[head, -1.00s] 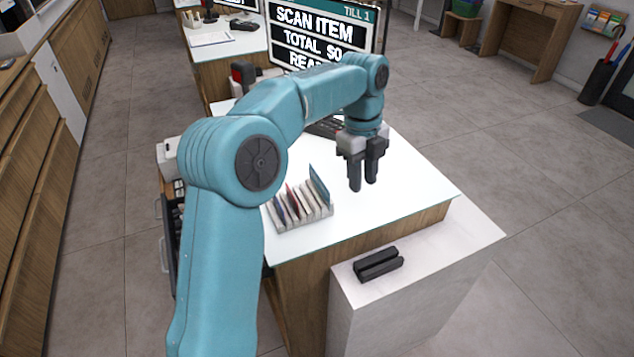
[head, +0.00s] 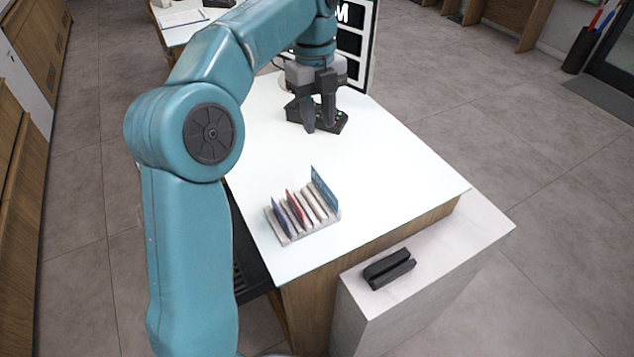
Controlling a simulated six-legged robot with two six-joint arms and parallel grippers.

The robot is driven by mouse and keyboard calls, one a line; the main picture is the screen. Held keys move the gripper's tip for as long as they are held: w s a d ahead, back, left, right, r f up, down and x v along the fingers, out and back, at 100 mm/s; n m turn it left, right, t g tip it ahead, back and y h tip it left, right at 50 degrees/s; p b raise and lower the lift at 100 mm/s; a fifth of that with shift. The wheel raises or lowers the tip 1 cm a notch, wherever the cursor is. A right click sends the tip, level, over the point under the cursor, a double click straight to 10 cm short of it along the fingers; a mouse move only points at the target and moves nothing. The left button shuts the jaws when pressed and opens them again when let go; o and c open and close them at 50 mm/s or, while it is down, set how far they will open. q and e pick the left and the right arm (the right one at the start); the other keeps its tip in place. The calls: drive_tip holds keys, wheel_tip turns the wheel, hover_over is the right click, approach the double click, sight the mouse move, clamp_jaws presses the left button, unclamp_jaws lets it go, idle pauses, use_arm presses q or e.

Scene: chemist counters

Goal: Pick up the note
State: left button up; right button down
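I cannot single out one note for sure. A small light rack (head: 303,228) on the white counter top (head: 385,190) holds several thin upright slips. Among them are a red slip (head: 295,204), a dark blue slip (head: 280,217) and a taller teal-blue slip (head: 323,188) at the right end. My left gripper (head: 320,130) points down over the far part of the counter, beyond the rack and apart from it. Its two fingers show a small gap with nothing between them, so it looks open. My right gripper is not in view.
A black keypad device (head: 338,117) stands under and behind my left gripper. A black slotted block (head: 389,268) sits on the lower pale ledge (head: 455,240). The counter right of the rack is clear.

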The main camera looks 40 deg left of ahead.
use_arm(q)
drive_tip(key=b, duration=0.1)
hover_over(324, 182)
wheel_tip(324, 182, down, 5)
drive_tip(key=f, duration=0.5)
drive_tip(key=shift+w+a, duration=0.15)
drive_tip(key=shift+a, duration=0.2)
wheel_tip(324, 182, down, 6)
drive_tip(key=shift+d+r, duration=0.1)
drive_tip(key=shift+d, duration=0.3)
clamp_jaws()
